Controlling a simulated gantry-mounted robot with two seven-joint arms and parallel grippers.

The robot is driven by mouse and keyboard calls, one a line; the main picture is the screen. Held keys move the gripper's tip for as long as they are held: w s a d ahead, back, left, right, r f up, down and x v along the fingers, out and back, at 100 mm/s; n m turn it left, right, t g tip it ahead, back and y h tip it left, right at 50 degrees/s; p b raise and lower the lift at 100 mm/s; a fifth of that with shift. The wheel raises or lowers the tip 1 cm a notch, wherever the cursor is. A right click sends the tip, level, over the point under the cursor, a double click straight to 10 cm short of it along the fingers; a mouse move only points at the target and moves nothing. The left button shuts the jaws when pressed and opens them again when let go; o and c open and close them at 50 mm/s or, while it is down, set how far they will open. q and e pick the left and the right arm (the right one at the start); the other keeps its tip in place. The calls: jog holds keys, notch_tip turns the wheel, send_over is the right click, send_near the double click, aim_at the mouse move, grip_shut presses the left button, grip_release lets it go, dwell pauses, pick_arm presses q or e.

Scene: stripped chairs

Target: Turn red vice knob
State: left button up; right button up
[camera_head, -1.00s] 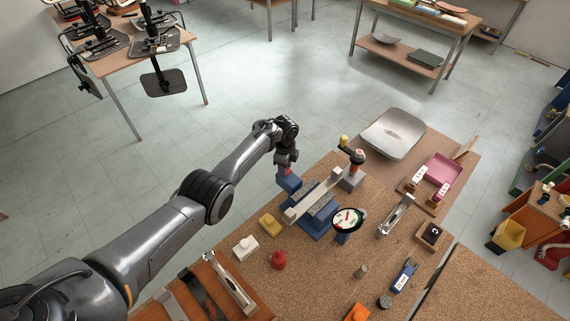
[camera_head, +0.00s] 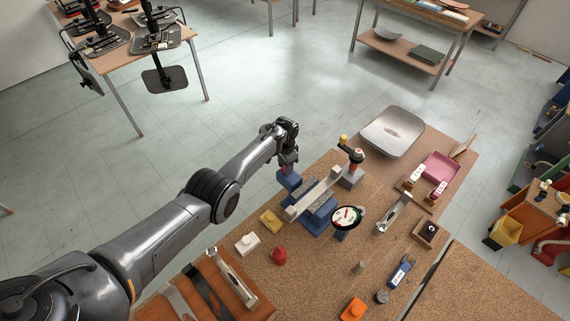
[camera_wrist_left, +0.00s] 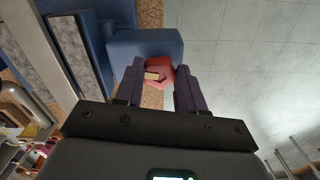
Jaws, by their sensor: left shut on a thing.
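The blue vice (camera_head: 318,222) with a pale grey jaw bar stands on the cork-topped bench. Its blue end block (camera_head: 289,180) sits at the bench's far left edge and also shows in the left wrist view (camera_wrist_left: 145,45). The red knob (camera_wrist_left: 160,72) is on the near side of that block in the left wrist view. My left gripper (camera_wrist_left: 157,78) has one dark finger on each side of the knob and is shut on it. In the head view the gripper (camera_head: 288,166) mostly hides the knob. My right gripper is not in view.
A yellow block (camera_head: 270,221), a white block (camera_head: 247,244) and a red weight (camera_head: 280,256) lie nearer. Open floor is left of the bench.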

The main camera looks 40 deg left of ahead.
pick_arm(q)
jog(key=n, duration=0.3)
jog(key=shift+w+d+r+n, duration=0.1)
jog(key=shift+d+r+n, duration=0.05)
jog(key=shift+d+n, duration=0.15)
jog(key=n, duration=0.2)
jog(key=shift+n, duration=0.4)
jog(key=n, duration=0.5)
jog(key=shift+d+n, duration=0.1)
jog(key=shift+n, duration=0.2)
jog(key=o, duration=1)
jog(key=shift+d, duration=0.2)
jog(key=shift+o, duration=0.2)
jog(key=shift+a, duration=0.15)
